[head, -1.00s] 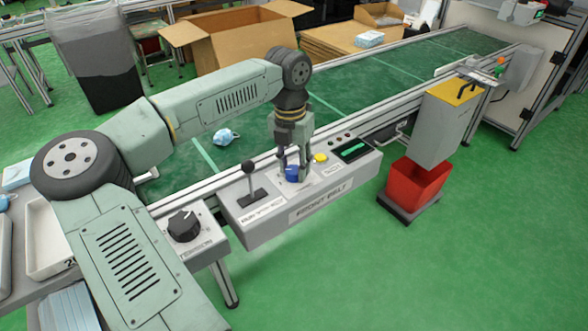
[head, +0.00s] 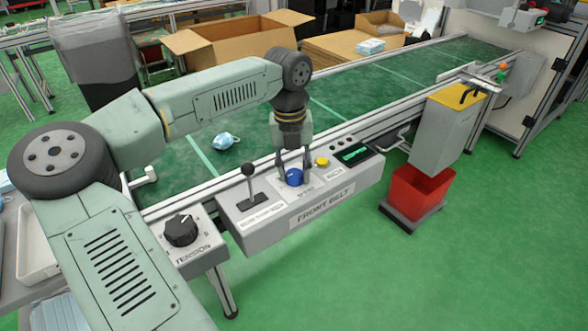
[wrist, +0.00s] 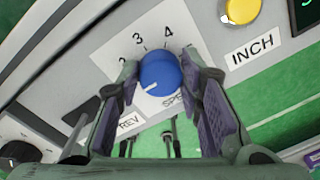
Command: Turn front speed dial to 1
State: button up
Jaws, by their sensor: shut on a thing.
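The blue front speed dial (head: 294,178) sits on the sloped grey FRONT BELT panel (head: 322,208). My gripper (head: 292,173) points down over it, with one finger on each side. In the wrist view the gripper (wrist: 162,70) is shut on the blue dial (wrist: 160,74). The dial's white mark points to the lower left. The printed 2, 3 and 4 show around its upper side. The 1 cannot be seen; my left finger covers that part of the scale.
On the panel, a black lever (head: 250,182) stands left of the dial and a yellow INCH button (head: 322,162) right of it. A black TENSION knob (head: 181,231) is further left. A blue mask (head: 226,142) lies on the green belt behind. A red bin (head: 420,190) stands at the right.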

aim_at(291, 172)
jog(key=o, duration=1.2)
jog(key=shift+c, duration=0.2)
notch_tip(291, 172, up, 12)
jog(key=shift+a, duration=0.3)
